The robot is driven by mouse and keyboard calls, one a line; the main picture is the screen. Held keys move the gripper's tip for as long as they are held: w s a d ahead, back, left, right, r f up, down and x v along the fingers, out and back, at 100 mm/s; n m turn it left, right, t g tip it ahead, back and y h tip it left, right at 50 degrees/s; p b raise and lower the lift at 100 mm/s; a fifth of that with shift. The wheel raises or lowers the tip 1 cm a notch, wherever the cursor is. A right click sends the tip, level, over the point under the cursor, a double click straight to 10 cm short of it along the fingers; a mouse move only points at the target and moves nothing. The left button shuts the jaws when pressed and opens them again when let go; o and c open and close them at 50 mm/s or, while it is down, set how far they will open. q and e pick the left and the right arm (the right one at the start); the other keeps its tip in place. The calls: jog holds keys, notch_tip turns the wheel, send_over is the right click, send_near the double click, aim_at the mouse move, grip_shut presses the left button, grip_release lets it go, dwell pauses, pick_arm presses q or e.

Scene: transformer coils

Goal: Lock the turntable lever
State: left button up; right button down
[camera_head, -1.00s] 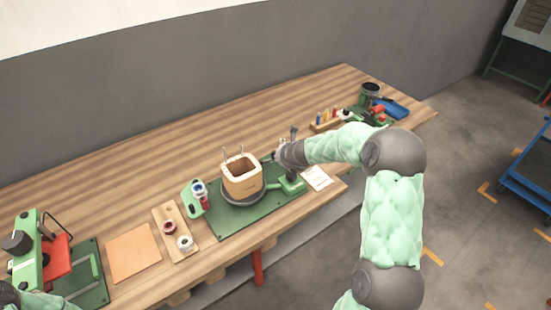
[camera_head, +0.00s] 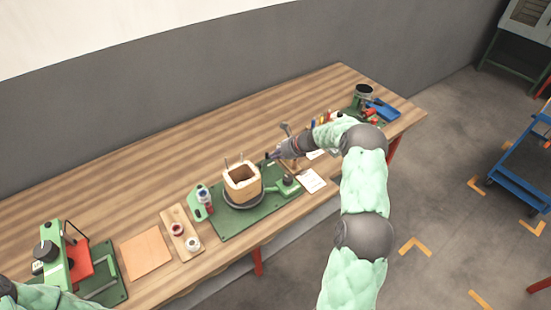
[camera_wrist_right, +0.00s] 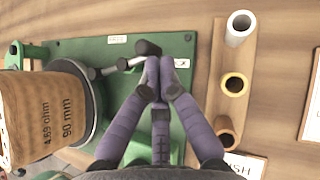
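The turntable (camera_head: 243,205) is a dark disc on a green base plate (camera_head: 225,232), carrying a square wooden coil form (camera_head: 242,184). In the right wrist view the wooden form (camera_wrist_right: 38,118) stands at the left. The lever (camera_wrist_right: 112,70), a grey rod with a dark knob (camera_wrist_right: 148,47), points right from the disc's edge. My right gripper (camera_wrist_right: 160,66) has its fingertips together at the lever's knob end. They overlap it in the picture, and I cannot tell if they touch. It shows in the head view (camera_head: 271,155) above the plate's back edge. My left gripper is out of view.
A green holder with bottles (camera_head: 202,200) and a spool board (camera_head: 168,215) lie left of the turntable. A white card (camera_head: 312,180) lies right of it. The back of the table is clear.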

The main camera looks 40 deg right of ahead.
jog(key=shift+w+n, duration=0.2)
jog(key=shift+n, duration=0.1)
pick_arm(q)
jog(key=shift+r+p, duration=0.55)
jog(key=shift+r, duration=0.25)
pick_arm(e)
jog(key=shift+w, duration=0.4)
jog(key=shift+s+d, duration=0.35)
jog(key=shift+s, duration=0.1)
jog(key=shift+s+d, duration=0.45)
jog(key=shift+s, duration=0.15)
jog(key=shift+s+d, duration=0.4)
jog(key=shift+s, duration=0.2)
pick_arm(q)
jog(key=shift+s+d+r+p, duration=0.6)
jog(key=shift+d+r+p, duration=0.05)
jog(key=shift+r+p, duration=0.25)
pick_arm(e)
jog(key=v, duration=1)
jog(key=shift+w+d, duration=0.2)
jog(key=shift+d, duration=0.1)
